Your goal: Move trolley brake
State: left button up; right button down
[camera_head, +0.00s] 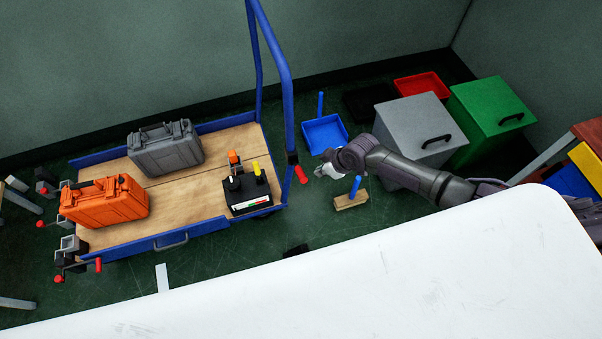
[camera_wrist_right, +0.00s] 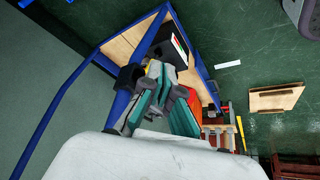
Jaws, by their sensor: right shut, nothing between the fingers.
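The trolley (camera_head: 170,238) has a wooden deck and blue frame, and stands at left in the head view. A short lever with a red grip (camera_head: 300,175) sticks out from a black clamp (camera_head: 292,158) low on its blue push handle (camera_head: 283,90). My right gripper (camera_head: 322,171) is just right of this lever, apparently apart from it. In the wrist view my right gripper (camera_wrist_right: 162,88) is shut and empty, with the blue handle post (camera_wrist_right: 125,100) and black clamp (camera_wrist_right: 130,76) beside it. The red grip cannot be made out there. My left gripper is out of view.
The deck carries an orange case (camera_head: 105,203), a grey case (camera_head: 165,150) and a black control box (camera_head: 250,190). A blue dustpan (camera_head: 325,135), a brush (camera_head: 351,199) and grey (camera_head: 420,125) and green (camera_head: 490,120) bins stand right. A white surface (camera_head: 400,280) fills the foreground.

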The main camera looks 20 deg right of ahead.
aim_at(301, 174)
notch_tip(301, 174, up, 6)
jog(key=a+n+g+y, duration=0.1)
jog(key=a+n, duration=0.1)
jog(key=shift+s+r, duration=0.15)
jog(key=shift+s, duration=0.15)
jog(key=b+x, duration=0.7)
